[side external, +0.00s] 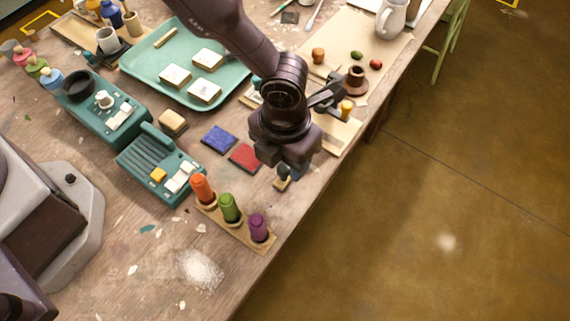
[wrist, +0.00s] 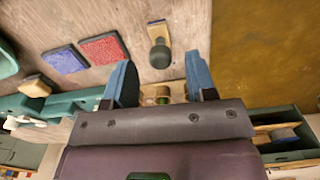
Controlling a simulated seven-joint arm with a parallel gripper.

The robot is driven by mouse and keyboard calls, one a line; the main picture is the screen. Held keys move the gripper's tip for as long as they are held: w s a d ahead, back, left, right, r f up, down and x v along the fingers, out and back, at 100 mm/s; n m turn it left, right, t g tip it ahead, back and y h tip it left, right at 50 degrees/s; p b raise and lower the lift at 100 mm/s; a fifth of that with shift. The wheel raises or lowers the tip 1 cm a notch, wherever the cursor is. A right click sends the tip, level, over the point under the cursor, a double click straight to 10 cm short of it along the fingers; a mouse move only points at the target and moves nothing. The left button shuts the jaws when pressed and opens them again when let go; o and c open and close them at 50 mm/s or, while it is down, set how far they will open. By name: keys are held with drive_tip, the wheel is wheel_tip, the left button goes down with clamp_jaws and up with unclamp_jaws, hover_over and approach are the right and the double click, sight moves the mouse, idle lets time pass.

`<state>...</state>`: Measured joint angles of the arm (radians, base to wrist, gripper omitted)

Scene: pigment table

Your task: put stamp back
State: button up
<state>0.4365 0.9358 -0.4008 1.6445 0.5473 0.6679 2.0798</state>
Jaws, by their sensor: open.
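A stamp (wrist: 158,47) with a rounded dark handle and a tan wooden base lies on the table, ahead of my fingers in the wrist view. Its tan end (side external: 281,185) shows just below my gripper in the side view, where the rest is largely hidden. My gripper (wrist: 160,80) is open and empty, its two blue fingers spread apart with the stamp beyond the gap. In the side view my gripper (side external: 287,170) is low over the table near the right edge. A red pad (side external: 244,158) and a blue pad (side external: 219,139) lie left of it.
A teal tray (side external: 150,65) with pale blocks lies behind. The table edge is close on the right.

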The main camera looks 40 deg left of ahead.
sight(284, 165)
wheel_tip(284, 165, up, 8)
drive_tip(key=shift+f, duration=0.25)
drive_tip(key=s+a+r+n+t+y, duration=0.1)
drive_tip(key=a+r+n+t, duration=0.2)
drive_tip(key=a+r+n, duration=1.4)
drive_tip(key=s+a+r+n+t, duration=0.1)
drive_tip(key=s+a+r+n, duration=0.1)
drive_tip(key=s+a+n, duration=0.4)
drive_tip(key=s+a+r+n+t+h, duration=0.1)
drive_tip(key=s+a+n, duration=0.5)
drive_tip(key=n, duration=0.7)
drive_tip(key=shift+s+a+r+n, duration=0.3)
drive_tip(key=shift+s+r+n, duration=0.1)
drive_tip(key=shift+r, duration=0.5)
